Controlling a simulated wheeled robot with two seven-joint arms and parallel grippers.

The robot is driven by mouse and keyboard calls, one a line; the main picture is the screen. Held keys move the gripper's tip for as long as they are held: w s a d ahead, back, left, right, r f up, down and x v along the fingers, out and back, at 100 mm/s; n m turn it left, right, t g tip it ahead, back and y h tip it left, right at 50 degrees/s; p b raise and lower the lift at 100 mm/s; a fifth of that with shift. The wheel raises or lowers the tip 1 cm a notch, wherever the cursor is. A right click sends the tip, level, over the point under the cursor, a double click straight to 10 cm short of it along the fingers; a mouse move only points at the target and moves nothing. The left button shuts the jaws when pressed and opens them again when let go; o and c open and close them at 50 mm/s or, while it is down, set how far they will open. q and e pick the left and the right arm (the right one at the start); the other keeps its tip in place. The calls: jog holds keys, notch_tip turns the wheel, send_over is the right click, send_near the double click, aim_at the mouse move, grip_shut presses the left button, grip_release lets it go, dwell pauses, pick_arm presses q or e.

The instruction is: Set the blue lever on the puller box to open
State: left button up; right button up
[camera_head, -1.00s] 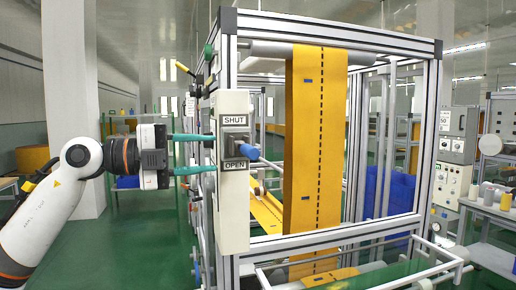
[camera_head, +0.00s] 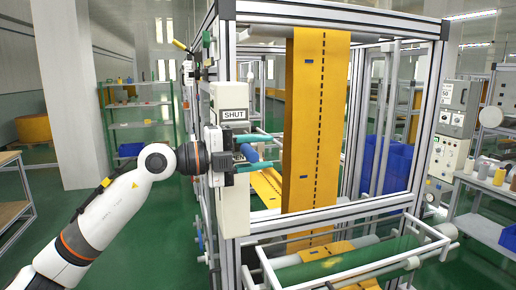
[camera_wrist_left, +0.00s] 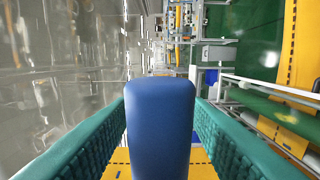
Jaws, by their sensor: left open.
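The puller box (camera_head: 234,205) is a tall cream box on the front left post of the machine frame. Its SHUT label (camera_head: 234,114) shows at the top; the OPEN label is hidden behind my gripper. The blue lever (camera_head: 249,153) sticks out from the box. My left gripper (camera_head: 270,151) is open at the box, with one green finger above the lever and one below it. In the left wrist view, the lever's rounded blue end (camera_wrist_left: 160,130) lies between the two fingers, close to both. I cannot tell whether they touch it. My right gripper is not in view.
A yellow felt web (camera_head: 316,130) hangs inside the aluminium frame (camera_head: 435,120), right of the box. Rollers and a white rail (camera_head: 350,270) jut out low in front. Green shelving (camera_head: 140,125) stands at the back left. The green floor on the left is open.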

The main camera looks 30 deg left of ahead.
pick_arm(q)
grip_shut()
jog(key=shift+f, duration=0.1)
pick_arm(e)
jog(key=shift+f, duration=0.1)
